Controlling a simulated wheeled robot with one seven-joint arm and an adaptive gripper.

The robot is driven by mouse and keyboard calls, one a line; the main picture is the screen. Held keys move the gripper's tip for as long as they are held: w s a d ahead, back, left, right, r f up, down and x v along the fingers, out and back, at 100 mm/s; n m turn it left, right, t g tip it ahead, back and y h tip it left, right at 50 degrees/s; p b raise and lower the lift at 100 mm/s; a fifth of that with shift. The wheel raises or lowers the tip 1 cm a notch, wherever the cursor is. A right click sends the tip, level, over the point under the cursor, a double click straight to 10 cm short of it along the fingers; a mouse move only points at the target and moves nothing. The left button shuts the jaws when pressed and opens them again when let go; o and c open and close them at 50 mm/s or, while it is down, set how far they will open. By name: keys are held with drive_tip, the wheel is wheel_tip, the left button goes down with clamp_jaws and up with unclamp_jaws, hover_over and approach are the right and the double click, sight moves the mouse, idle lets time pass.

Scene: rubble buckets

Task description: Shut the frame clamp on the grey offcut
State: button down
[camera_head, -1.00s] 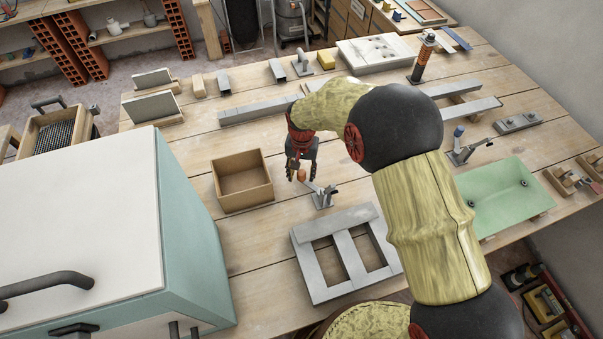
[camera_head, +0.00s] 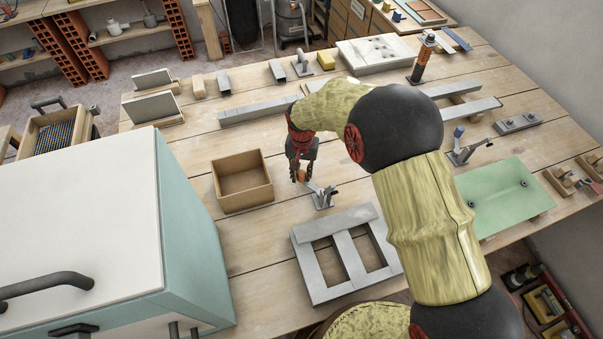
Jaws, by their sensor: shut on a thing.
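The frame clamp (camera_head: 324,198) is a small metal toggle clamp with an orange-tipped handle (camera_head: 302,175). It stands on the bench just behind the grey frame (camera_head: 307,268). Its handle leans up and to the left. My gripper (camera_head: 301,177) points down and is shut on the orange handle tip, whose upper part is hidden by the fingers. A flat grey piece (camera_head: 335,222) lies along the frame's far edge, near the clamp's base. I cannot tell whether this is the grey offcut, or whether the clamp touches it.
An open wooden box (camera_head: 243,197) stands left of my gripper. A large white and teal case (camera_head: 190,230) fills the lower left. A second clamp with a blue handle (camera_head: 460,150) and a green panel (camera_head: 500,197) are on the right. Long grey bars (camera_head: 258,110) lie behind.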

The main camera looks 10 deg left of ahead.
drive_tip(key=shift+a, duration=0.1)
idle(0.3)
drive_tip(key=shift+s+a+r+n+p, duration=0.1)
drive_tip(key=shift+s+a+n+p, duration=0.2)
drive_tip(key=shift+s+n+p, duration=0.7)
drive_tip(key=s+n, duration=0.1)
drive_tip(key=n, duration=0.1)
drive_tip(key=s+n+p, duration=0.1)
drive_tip(key=shift+a+n, duration=0.2)
drive_tip(key=shift+n, duration=0.2)
drive_tip(key=s+n+p, duration=0.1)
drive_tip(key=s+n, duration=0.1)
drive_tip(key=n, duration=0.1)
drive_tip(key=shift+s+d, duration=0.1)
drive_tip(key=shift+d, duration=0.05)
drive_tip(key=shift+s+d+n+p, duration=0.15)
drive_tip(key=shift+s+n, duration=0.2)
drive_tip(key=shift+n, duration=0.25)
drive_tip(key=shift+s+d+n+p, duration=0.15)
drive_tip(key=shift+s+n, duration=0.2)
drive_tip(key=shift+n, duration=0.25)
drive_tip(key=shift+s, duration=0.1)
drive_tip(key=c, duration=1.6)
unclamp_jaws()
drive_tip(key=shift+o, duration=0.2)
